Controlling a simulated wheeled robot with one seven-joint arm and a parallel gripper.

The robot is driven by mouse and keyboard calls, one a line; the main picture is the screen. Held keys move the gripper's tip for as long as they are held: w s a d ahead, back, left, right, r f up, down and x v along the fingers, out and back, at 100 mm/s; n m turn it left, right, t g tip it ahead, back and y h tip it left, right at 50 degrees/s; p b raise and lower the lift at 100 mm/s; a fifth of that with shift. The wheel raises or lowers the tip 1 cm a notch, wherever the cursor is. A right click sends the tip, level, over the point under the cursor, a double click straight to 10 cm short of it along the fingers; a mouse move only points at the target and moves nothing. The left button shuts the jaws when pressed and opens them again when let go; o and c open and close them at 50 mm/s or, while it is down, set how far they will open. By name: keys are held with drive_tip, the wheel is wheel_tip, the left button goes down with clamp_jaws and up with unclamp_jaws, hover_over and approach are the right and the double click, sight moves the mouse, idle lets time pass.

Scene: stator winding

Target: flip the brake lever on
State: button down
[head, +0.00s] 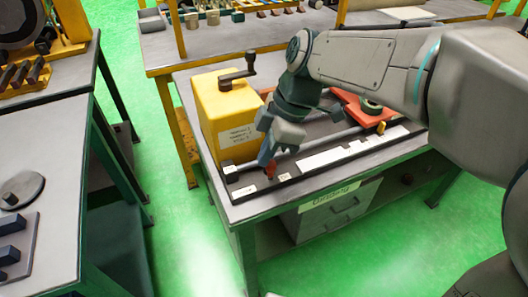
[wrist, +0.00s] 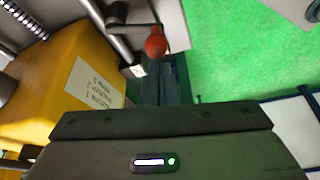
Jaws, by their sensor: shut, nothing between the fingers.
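The brake lever's red knob (wrist: 156,42) shows in the wrist view at the end of a grey metal rod, just beyond my fingertips. In the head view a small red part of the lever (head: 270,170) shows at the front left of the bench, close to the fingers and partly hidden by them. My gripper (head: 265,157) points down over the bench's front edge, to the right of the yellow box. Its dark fingers (wrist: 165,85) are together and hold nothing. I cannot tell whether they touch the knob.
The yellow box (head: 208,119) with a crank handle (head: 238,72) stands close to the left of my gripper. A red plate (head: 352,106) with a round part lies behind to the right. White labels line the bench front (head: 335,152). The green floor is open in front.

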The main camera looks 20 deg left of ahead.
drive_tip(key=p+v, duration=0.5)
drive_tip(key=v, duration=0.3)
drive_tip(key=shift+r, duration=0.4)
drive_tip(key=shift+w, duration=0.15)
drive_tip(key=s+d+f+m+t+h+p, duration=0.1)
drive_tip(key=s+d+f+m+t, duration=0.1)
drive_tip(key=d+m, duration=0.9)
drive_tip(key=s+d+f+m+t+h+p, duration=0.1)
drive_tip(key=s+d+f+m+t+h, duration=0.1)
drive_tip(key=d+m, duration=1)
wheel_tip(320, 180, down, 3)
drive_tip(key=shift+s+d+r+t+h, duration=0.15)
drive_tip(key=shift+s+d+t+h, duration=0.15)
drive_tip(key=shift+s+d, duration=0.6)
drive_tip(key=shift+w+d, duration=0.1)
drive_tip(key=shift+w, duration=0.05)
